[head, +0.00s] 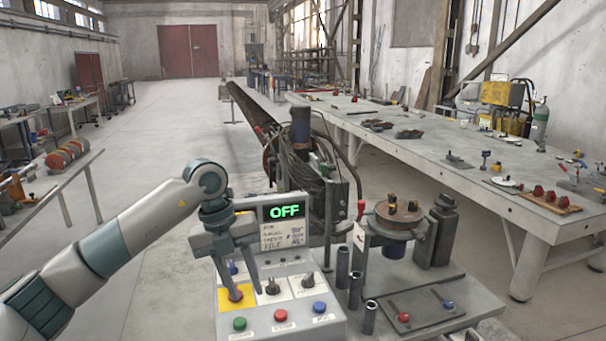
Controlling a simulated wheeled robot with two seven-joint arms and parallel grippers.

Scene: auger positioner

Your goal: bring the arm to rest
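My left arm reaches in from the left. Its gripper (247,290) points down over the control box (290,328), with its two fingers apart and nothing seen between them. The fingertips are close to the yellow square (236,299) on the box's sloped face; whether they touch it I cannot tell. The box's display (284,211) reads OFF in green. Black switch knobs (307,281) sit right of the gripper. Green (239,323), red (281,315) and blue (319,307) buttons line the front edge. My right gripper is not in view.
Right of the box stands a machine with a round plate (402,215) and dark upright cylinders (355,290). Behind it are a cable-wrapped unit and a long pipe (252,115). A long workbench (480,190) with tools runs along the right.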

